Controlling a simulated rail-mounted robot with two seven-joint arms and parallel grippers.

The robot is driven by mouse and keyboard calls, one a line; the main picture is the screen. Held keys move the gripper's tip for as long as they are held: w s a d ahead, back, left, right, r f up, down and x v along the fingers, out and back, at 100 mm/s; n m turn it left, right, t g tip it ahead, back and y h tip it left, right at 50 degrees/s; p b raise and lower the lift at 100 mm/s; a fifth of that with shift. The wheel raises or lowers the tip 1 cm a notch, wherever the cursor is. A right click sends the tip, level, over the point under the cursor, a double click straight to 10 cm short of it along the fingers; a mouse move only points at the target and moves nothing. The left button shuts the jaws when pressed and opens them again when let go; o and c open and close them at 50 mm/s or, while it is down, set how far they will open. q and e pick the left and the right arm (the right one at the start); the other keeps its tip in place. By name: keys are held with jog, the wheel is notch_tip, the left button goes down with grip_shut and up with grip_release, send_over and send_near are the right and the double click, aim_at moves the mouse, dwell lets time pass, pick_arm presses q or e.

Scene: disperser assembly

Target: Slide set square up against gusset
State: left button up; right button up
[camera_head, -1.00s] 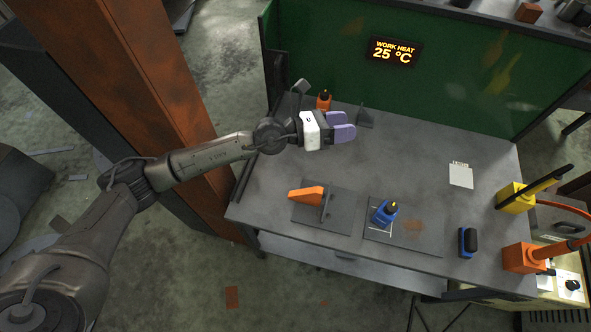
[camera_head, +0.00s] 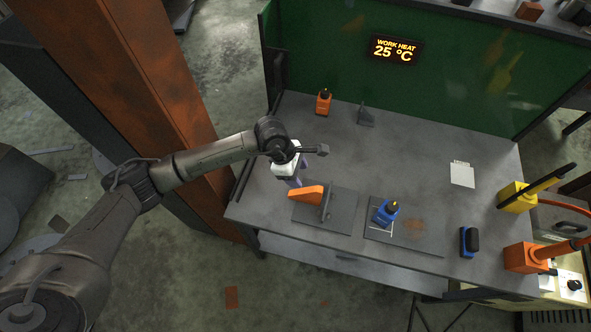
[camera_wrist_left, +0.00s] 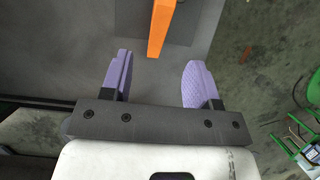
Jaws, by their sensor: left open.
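An orange bar, which I take as the set square (camera_head: 306,195), lies on the left part of a dark base plate (camera_head: 345,223). Its right end is close to an upright grey piece, probably the gusset (camera_head: 326,203); I cannot tell if they touch. My left gripper (camera_head: 294,183) is just behind the orange bar's left end, pointing down. In the left wrist view the open purple fingers (camera_wrist_left: 157,70) stand either side of the line of the orange bar (camera_wrist_left: 162,25), whose near end lies about level with the fingertips. My right gripper is not in view.
A blue tool (camera_head: 385,213) stands on a second plate, with a blue-black item (camera_head: 469,242) to its right. An orange bottle (camera_head: 323,102) and a grey bracket (camera_head: 366,116) stand at the back. A white card (camera_head: 462,174) lies right. The table's middle is clear.

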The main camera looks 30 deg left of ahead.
aim_at(309, 190)
pick_arm(q)
jog(key=b+x, duration=0.5)
jog(key=x, duration=0.5)
jog(key=shift+d+f+b, duration=0.1)
jog(key=shift+f+b, duration=0.05)
jog(key=shift+b, duration=0.25)
jog(key=shift+b+x, duration=0.65)
jog(key=shift+x, duration=0.35)
grip_shut()
